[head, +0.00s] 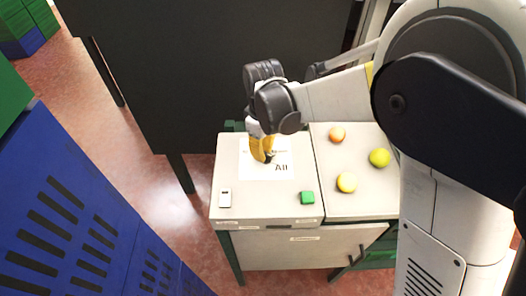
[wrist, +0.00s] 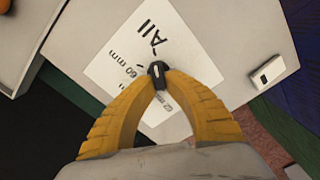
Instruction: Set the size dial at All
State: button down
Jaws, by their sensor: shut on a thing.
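The size dial is a small black knob (wrist: 158,72) on a white label sheet (wrist: 112,68), which lies on the pale bench top. The label sheet also shows in the head view (head: 282,172), with "All" printed large on it. My gripper (wrist: 158,78) has its yellow fingers shut on the knob. In the wrist view the knob's light mark points up toward the side where "All" is printed; I cannot tell whether it lines up exactly. "60 mm" is printed left of the knob, and other text is partly hidden by the fingers.
A white switch box (head: 225,199) and a green button (head: 307,198) sit near the bench's front edge. Several fruits, one a yellow-green fruit (head: 379,157), lie on the right-hand panel. A blue crate (head: 85,205) stands at the left. A dark panel rises behind the bench.

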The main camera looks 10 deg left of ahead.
jog(key=c, duration=1.4)
grip_release()
notch_tip(320, 180, up, 12)
